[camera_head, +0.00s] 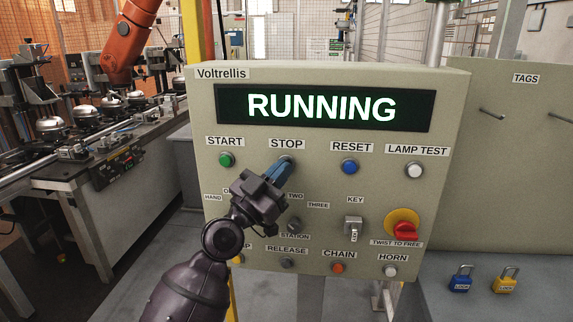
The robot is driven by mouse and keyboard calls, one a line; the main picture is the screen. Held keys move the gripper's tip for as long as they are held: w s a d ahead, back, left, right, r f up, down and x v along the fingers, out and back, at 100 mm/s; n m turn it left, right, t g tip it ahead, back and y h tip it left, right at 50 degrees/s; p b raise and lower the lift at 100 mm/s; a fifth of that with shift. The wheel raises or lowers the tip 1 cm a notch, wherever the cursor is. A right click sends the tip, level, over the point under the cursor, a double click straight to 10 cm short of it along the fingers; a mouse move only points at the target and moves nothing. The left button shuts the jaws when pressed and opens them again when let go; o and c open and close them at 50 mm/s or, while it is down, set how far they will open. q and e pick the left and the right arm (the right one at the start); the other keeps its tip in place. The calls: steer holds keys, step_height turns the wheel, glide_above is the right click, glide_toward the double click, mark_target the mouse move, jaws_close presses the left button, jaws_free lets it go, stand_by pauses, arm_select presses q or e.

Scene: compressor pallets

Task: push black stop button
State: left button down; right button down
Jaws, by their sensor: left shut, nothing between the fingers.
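A beige control panel (440,110) faces me, with a display (322,108) reading RUNNING in white letters. The STOP label (287,144) is in the upper button row, between START and RESET. My left gripper (285,165) is shut, and its blue fingertips are at the spot just below the STOP label. The fingers hide nearly all of the stop button, so I cannot tell whether they touch it or whether it is pressed in. My right gripper is not in view.
The green START button (226,159), blue RESET button (349,166) and white LAMP TEST button (414,170) share the row. A red twist knob (406,231) and key switch (353,228) sit lower. Two padlocks (461,279) (505,280) lie at right. An orange robot arm (125,42) stands behind left.

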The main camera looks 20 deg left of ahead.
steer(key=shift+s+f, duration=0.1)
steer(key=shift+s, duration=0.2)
arm_select(q)
steer(key=shift+w+a, duration=0.1)
steer(key=shift+w, duration=0.2)
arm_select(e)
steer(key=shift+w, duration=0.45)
arm_select(q)
steer(key=shift+w, duration=0.1)
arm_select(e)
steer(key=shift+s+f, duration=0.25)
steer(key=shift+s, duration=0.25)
arm_select(q)
steer(key=shift+s+d, duration=0.2)
steer(key=shift+s, duration=0.7)
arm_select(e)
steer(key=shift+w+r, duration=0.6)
